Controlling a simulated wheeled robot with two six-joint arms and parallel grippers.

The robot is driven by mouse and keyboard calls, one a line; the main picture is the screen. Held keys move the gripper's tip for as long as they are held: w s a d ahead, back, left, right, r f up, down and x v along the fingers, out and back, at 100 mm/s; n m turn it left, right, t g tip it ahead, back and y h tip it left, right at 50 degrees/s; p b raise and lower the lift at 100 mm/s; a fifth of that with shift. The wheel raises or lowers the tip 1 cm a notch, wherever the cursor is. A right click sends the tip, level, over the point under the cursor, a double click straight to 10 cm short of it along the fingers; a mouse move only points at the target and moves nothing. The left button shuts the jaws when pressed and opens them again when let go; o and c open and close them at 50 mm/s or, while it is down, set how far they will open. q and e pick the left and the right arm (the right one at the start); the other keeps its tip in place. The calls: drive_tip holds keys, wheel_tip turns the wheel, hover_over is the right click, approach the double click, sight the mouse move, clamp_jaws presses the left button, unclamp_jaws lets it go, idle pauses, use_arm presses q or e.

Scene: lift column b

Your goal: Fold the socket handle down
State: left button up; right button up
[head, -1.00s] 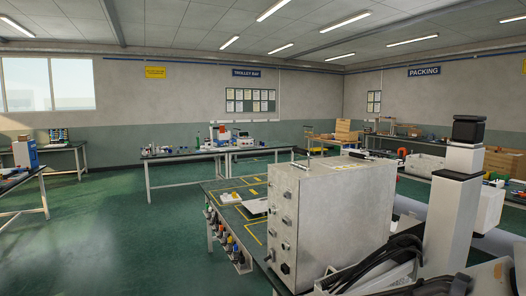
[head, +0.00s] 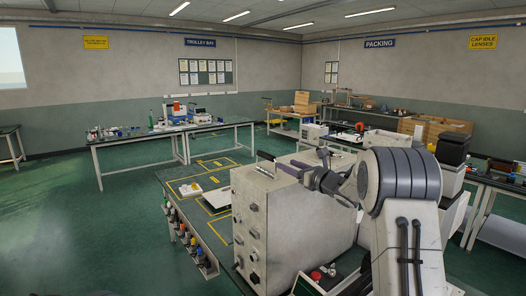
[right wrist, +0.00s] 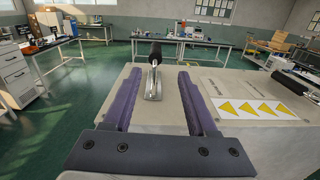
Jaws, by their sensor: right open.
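The handle (right wrist: 154,72) has a black grip on a metal lever and base. It stands raised on top of the large grey metal box (head: 247,222). In the head view the handle (head: 264,157) shows small near the box's front top edge. My right gripper (head: 286,166) is above the box top, reaching toward the handle from the right. In the right wrist view its two purple fingers are open, with the handle's base appearing between them; I see no contact. My left gripper is not in view.
A warning label with yellow triangles (right wrist: 254,108) lies on the box top. The box stands on a green workbench (head: 190,183) with yellow markings and several coloured-handled tools along its side. Another bench (head: 140,163) stands farther back. The green floor at left is clear.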

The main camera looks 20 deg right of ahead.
sight(273, 158)
drive_tip(key=shift+w+r, duration=0.2)
drive_tip(key=shift+w, duration=0.2)
drive_tip(key=p+x, duration=0.3)
drive_tip(key=x, duration=0.1)
drive_tip(key=a+p+x, duration=0.1)
drive_tip(key=p+x, duration=0.1)
drive_tip(key=x, duration=0.3)
drive_tip(key=shift+s+p, duration=0.15)
drive_tip(key=shift+p, duration=0.25)
drive_tip(key=shift+w+a+f, duration=0.15)
drive_tip(key=shift+w+a, duration=0.05)
drive_tip(key=shift+w, duration=0.35)
clamp_jaws()
drive_tip(key=shift+d, duration=0.1)
